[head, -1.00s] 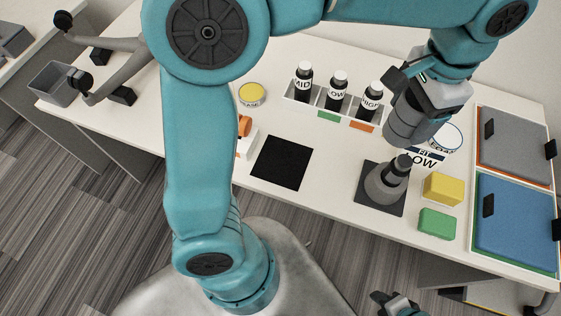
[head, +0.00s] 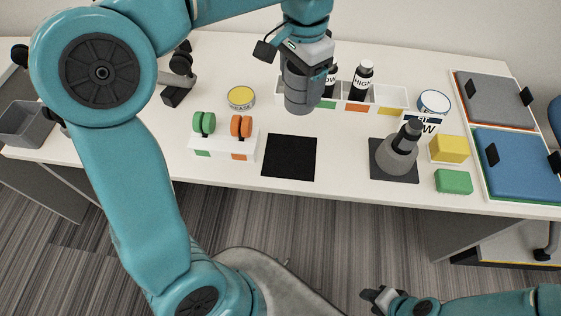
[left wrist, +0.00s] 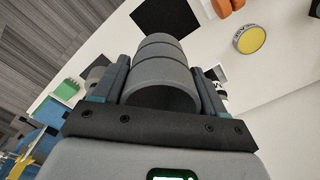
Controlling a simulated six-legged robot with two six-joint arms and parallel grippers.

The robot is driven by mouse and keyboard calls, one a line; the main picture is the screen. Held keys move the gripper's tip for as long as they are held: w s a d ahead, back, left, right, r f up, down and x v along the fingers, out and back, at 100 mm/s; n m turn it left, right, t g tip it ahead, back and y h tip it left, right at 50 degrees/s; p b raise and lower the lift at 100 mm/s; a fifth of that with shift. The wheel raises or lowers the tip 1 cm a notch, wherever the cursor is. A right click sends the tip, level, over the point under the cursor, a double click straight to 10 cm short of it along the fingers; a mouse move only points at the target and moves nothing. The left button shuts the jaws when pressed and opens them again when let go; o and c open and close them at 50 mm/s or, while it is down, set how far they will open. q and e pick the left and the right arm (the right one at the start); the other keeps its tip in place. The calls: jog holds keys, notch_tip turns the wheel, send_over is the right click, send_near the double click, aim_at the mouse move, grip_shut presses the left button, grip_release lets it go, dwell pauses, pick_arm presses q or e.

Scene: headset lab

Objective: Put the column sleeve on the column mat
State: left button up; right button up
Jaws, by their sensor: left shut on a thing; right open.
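My left gripper (head: 306,72) is shut on a dark grey ribbed cylinder, which I take as the column sleeve (head: 302,97). The sleeve hangs upright above the table, with the bottle rack behind it. It also fills the jaws in the left wrist view (left wrist: 160,62). A flat black square (head: 289,158), likely the column mat, lies bare near the table's front edge, lower in the picture than the sleeve. Part of the black square shows past the sleeve in the left wrist view (left wrist: 165,20). My right gripper (head: 382,298) is open and empty at the bottom, off the table.
A grey cone (head: 396,155) with a dark top stands on a dark grey square right of the mat. A white holder (head: 222,146) with green and orange rolls stands left. Yellow (head: 449,149) and green (head: 453,181) blocks lie right. The rack (head: 390,96) is behind.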

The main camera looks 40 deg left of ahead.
pick_arm(q)
jog(key=f+b, duration=0.1)
jog(key=f, duration=0.5)
jog(key=a+f+b, duration=0.1)
jog(key=f, duration=0.6)
jog(key=f+b, duration=0.1)
jog(key=f, duration=0.6)
jog(key=shift+s+a+f, duration=0.1)
jog(key=shift+a+f, duration=0.05)
jog(key=shift+a, duration=0.2)
jog(key=shift+f+n, duration=0.3)
jog(key=shift+f, duration=0.2)
jog(key=o, duration=1)
jog(key=shift+f, duration=0.15)
jog(key=shift+o, duration=0.2)
